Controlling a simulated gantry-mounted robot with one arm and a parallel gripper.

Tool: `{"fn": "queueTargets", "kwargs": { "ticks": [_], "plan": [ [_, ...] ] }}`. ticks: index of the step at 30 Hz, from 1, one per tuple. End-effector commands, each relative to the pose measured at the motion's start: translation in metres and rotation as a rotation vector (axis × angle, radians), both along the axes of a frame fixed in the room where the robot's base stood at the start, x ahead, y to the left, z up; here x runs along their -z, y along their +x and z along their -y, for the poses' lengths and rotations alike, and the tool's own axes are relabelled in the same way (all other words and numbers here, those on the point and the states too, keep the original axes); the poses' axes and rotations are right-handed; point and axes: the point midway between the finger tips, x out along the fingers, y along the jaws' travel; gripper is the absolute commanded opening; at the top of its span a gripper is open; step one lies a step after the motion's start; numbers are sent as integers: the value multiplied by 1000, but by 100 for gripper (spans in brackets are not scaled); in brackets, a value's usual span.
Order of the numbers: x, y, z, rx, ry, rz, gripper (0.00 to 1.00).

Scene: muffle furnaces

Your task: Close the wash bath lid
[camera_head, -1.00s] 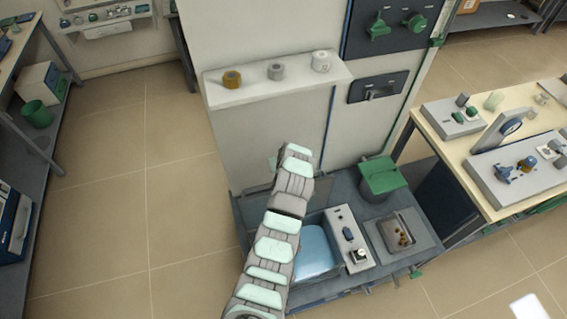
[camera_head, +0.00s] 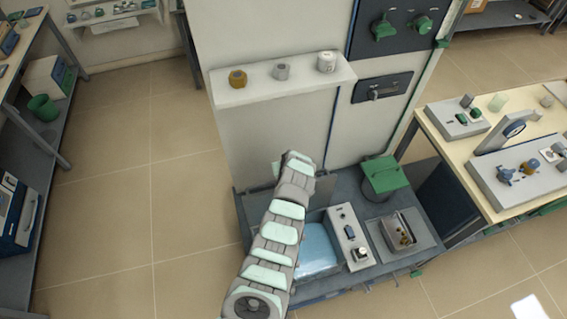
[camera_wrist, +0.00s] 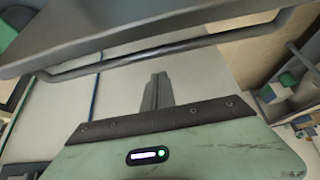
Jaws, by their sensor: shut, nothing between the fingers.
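The wash bath (camera_head: 316,248) shows blue water or a blue interior on the bench in the head view, partly hidden by my arm. A thin grey panel (camera_head: 325,187) stands raised at its back edge and looks like the open lid. In the wrist view a grey panel with a bar handle (camera_wrist: 180,54) crosses the top, probably this lid. My gripper (camera_wrist: 157,80) has its fingers together and empty, pointing up the picture just below the bar. I cannot tell whether they touch it. In the head view my arm hides the fingertips.
A control box (camera_head: 348,238) stands right of the bath, with a small metal tray (camera_head: 402,231) beyond it. A green-lidded bin (camera_head: 384,176) is behind them. A white shelf (camera_head: 300,86) with several small pots is on the tall cabinet. Floor at left is clear.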

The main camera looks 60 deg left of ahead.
Motion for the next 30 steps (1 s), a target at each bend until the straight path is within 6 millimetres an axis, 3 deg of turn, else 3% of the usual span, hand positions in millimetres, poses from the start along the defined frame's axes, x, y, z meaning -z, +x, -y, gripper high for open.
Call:
{"fn": "queueTargets", "kwargs": {
  "ticks": [10,30],
  "plan": [
    [3,-5,21,-2,1,0,0],
    [6,-15,23,-14,24,4,0]
  ]
}}
